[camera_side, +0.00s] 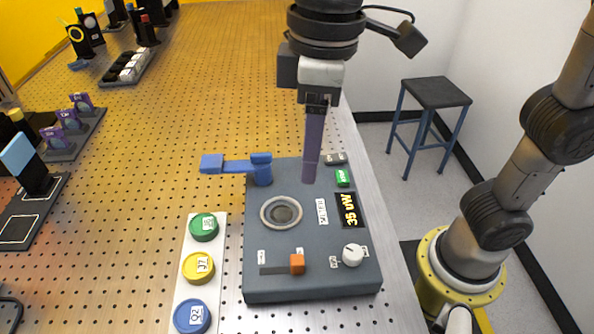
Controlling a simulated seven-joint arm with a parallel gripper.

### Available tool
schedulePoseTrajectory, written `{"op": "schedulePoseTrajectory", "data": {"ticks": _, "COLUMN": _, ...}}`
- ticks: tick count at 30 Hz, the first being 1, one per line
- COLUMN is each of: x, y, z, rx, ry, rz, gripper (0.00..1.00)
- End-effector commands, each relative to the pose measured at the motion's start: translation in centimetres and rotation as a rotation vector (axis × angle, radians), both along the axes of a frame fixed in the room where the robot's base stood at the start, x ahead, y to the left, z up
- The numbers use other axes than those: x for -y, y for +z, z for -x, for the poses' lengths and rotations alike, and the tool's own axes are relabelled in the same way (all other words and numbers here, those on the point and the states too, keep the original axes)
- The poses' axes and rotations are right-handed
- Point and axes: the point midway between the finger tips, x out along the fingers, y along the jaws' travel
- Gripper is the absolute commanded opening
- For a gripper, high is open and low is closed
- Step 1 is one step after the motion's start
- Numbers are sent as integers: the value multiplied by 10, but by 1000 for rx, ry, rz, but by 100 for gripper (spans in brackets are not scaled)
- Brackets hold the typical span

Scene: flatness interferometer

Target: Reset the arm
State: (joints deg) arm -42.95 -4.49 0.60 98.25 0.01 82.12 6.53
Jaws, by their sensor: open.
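My gripper (310,180) hangs pointing down over the back of a blue-grey instrument box (313,282). Its long purple-grey fingers are seen nearly edge-on, so the gap between them is hidden, and no held object shows. The tips appear close to the box top, behind the round port; I cannot tell whether they touch. A blue swing arm (237,167) on a post stands at the box's back left. It points left, its square end (212,164) beyond the box edge and clear of the round port (282,213).
The box carries an orange slider (297,263), a white knob (352,255), a display (348,210) and a green button (343,178). Green (203,227), yellow (198,267) and blue discs (192,316) lie on a white strip at left. The perforated table's middle is clear.

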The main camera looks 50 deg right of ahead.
Motion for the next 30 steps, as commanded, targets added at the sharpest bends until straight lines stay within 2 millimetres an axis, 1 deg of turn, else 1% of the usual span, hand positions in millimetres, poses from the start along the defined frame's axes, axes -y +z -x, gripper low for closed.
{"op": "schedulePoseTrajectory", "data": {"ticks": 1, "x": 28, "y": 6, "z": -3, "rx": 19, "ry": -77, "rz": -16, "gripper": 55}}
{"op": "schedulePoseTrajectory", "data": {"ticks": 2, "x": 44, "y": 8, "z": -3, "rx": 32, "ry": -120, "rz": -26, "gripper": 55}}
{"op": "schedulePoseTrajectory", "data": {"ticks": 3, "x": 64, "y": 8, "z": -2, "rx": 52, "ry": -178, "rz": -40, "gripper": 55}}
{"op": "schedulePoseTrajectory", "data": {"ticks": 4, "x": 79, "y": 8, "z": 0, "rx": 68, "ry": -220, "rz": -49, "gripper": 55}}
{"op": "schedulePoseTrajectory", "data": {"ticks": 5, "x": 93, "y": 7, "z": 2, "rx": 85, "ry": -261, "rz": -59, "gripper": 55}}
{"op": "schedulePoseTrajectory", "data": {"ticks": 6, "x": 111, "y": 4, "z": 7, "rx": 108, "ry": -315, "rz": -70, "gripper": 55}}
{"op": "schedulePoseTrajectory", "data": {"ticks": 9, "x": 151, "y": -8, "z": 22, "rx": 178, "ry": -442, "rz": -96, "gripper": 55}}
{"op": "schedulePoseTrajectory", "data": {"ticks": 11, "x": 171, "y": -19, "z": 34, "rx": 223, "ry": -514, "rz": -106, "gripper": 55}}
{"op": "schedulePoseTrajectory", "data": {"ticks": 12, "x": 182, "y": -27, "z": 41, "rx": 254, "ry": -557, "rz": -112, "gripper": 55}}
{"op": "schedulePoseTrajectory", "data": {"ticks": 13, "x": 189, "y": -33, "z": 46, "rx": 277, "ry": -586, "rz": -115, "gripper": 55}}
{"op": "schedulePoseTrajectory", "data": {"ticks": 15, "x": 201, "y": -49, "z": 57, "rx": 322, "ry": -633, "rz": -119, "gripper": 55}}
{"op": "schedulePoseTrajectory", "data": {"ticks": 17, "x": 208, "y": -61, "z": 63, "rx": 353, "ry": -659, "rz": -121, "gripper": 55}}
{"op": "schedulePoseTrajectory", "data": {"ticks": 20, "x": 210, "y": -78, "z": 68, "rx": 382, "ry": -658, "rz": -123, "gripper": 55}}
{"op": "schedulePoseTrajectory", "data": {"ticks": 22, "x": 210, "y": -87, "z": 67, "rx": 389, "ry": -644, "rz": -123, "gripper": 55}}
{"op": "schedulePoseTrajectory", "data": {"ticks": 25, "x": 209, "y": -86, "z": 62, "rx": 415, "ry": -633, "rz": -130, "gripper": 55}}
{"op": "schedulePoseTrajectory", "data": {"ticks": 30, "x": 209, "y": -85, "z": 60, "rx": 419, "ry": -627, "rz": -130, "gripper": 55}}
